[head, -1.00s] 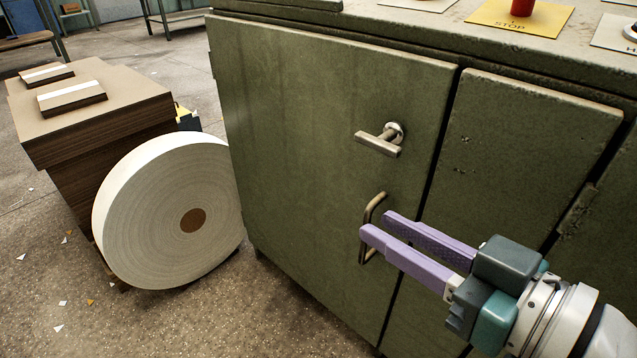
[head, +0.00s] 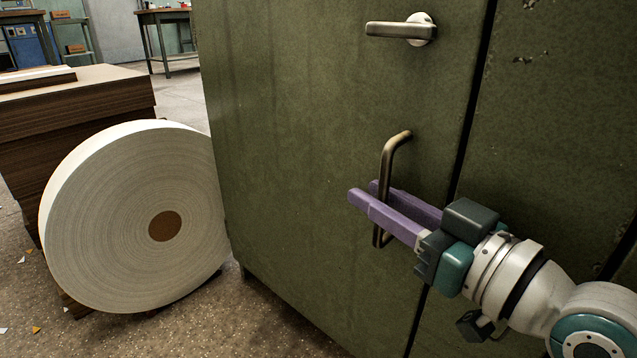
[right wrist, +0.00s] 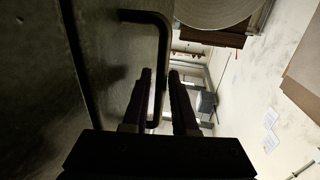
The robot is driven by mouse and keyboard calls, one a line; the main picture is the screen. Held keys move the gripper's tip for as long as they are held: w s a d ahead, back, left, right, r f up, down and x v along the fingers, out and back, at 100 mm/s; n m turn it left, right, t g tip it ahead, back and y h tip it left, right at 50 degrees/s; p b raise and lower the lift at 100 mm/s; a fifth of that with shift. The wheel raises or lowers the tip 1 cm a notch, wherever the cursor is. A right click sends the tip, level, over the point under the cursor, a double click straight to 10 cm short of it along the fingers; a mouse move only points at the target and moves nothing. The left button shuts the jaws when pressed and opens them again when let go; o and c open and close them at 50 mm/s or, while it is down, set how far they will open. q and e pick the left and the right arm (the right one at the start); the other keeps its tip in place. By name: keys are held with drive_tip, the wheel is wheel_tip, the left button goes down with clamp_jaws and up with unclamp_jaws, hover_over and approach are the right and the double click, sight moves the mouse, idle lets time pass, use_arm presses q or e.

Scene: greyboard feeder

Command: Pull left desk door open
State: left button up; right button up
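The left desk door (head: 300,130) is a green metal panel. It looks closed, with a dark narrow seam along its right edge. A bronze U-shaped pull handle (head: 388,160) stands upright on it, near that edge. My right gripper (head: 362,193) has purple fingers that reach across the lower part of the handle, one on each side of its bar. In the right wrist view the handle (right wrist: 162,55) passes between the fingers (right wrist: 159,80), with a light gap beside the bar, so they look open. My left gripper is not in view.
A silver lever handle (head: 400,30) sticks out above the pull handle. A large white paper roll (head: 120,210) stands on the floor left of the cabinet, close to its side. A brown board stack (head: 80,105) is behind it.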

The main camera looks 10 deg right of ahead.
drive_tip(key=x, duration=0.2)
drive_tip(key=shift+w+a+b, duration=0.15)
drive_tip(key=shift+w+b, duration=0.15)
drive_tip(key=shift+b, duration=0.1)
clamp_jaws()
idle(1.2)
